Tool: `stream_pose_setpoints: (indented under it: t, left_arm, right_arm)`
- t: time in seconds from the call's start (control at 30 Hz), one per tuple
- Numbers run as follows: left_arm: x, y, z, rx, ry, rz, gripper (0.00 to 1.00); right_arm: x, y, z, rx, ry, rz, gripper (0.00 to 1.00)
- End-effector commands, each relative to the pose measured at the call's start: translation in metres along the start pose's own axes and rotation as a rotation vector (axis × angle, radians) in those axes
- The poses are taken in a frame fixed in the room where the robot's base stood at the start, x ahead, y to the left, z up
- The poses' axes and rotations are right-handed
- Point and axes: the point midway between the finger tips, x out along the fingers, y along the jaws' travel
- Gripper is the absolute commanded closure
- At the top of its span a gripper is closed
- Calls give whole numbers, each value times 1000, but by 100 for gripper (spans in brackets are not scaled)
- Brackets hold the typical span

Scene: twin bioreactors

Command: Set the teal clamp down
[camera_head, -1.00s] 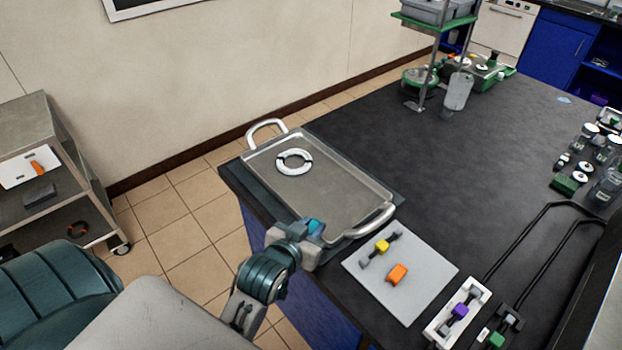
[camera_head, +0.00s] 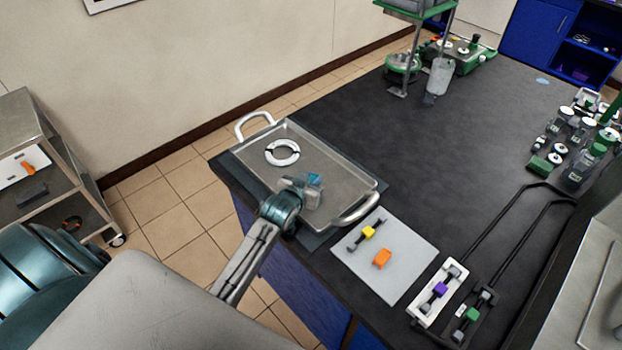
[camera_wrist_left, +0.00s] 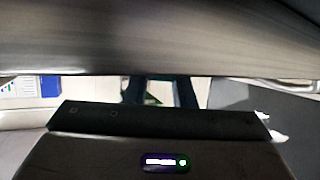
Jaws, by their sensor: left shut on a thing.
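The teal clamp (camera_head: 314,179) shows only as a small teal patch at the tip of my left gripper (camera_head: 308,190). The gripper is shut on it and hides most of it. Both are over the near part of the metal tray (camera_head: 335,165), which has two pale handles. I cannot tell whether the clamp touches the tray. In the left wrist view, a blurred band crosses the top and the clamp cannot be made out. My right gripper is not in view.
A white ring (camera_head: 282,152) lies in the tray's far left part. A grey mat (camera_head: 395,272) to the right holds a yellow clamp (camera_head: 368,232) and an orange piece (camera_head: 382,258). White and black holders (camera_head: 434,300) with purple and green pieces stand beyond. The dark table's middle is clear.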

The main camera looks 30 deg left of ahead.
Motion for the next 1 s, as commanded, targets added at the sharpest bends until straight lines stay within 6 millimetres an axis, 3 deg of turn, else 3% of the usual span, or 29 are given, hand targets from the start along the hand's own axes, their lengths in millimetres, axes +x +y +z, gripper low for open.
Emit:
stream_pose_setpoints:
  t: [0.83, 0.87, 0.97, 1.0]
  left_arm:
    - [8, 0, 24, -2, -7, 0, 98]
    - [8, 0, 25, -3, -9, 0, 75]
    - [8, 1, 27, -4, -11, 0, 56]
    - [8, 1, 27, -5, -12, 0, 55]
  right_arm:
    - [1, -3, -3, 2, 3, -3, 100]
    - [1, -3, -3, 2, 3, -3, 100]
    - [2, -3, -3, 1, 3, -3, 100]
    - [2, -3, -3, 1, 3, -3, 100]
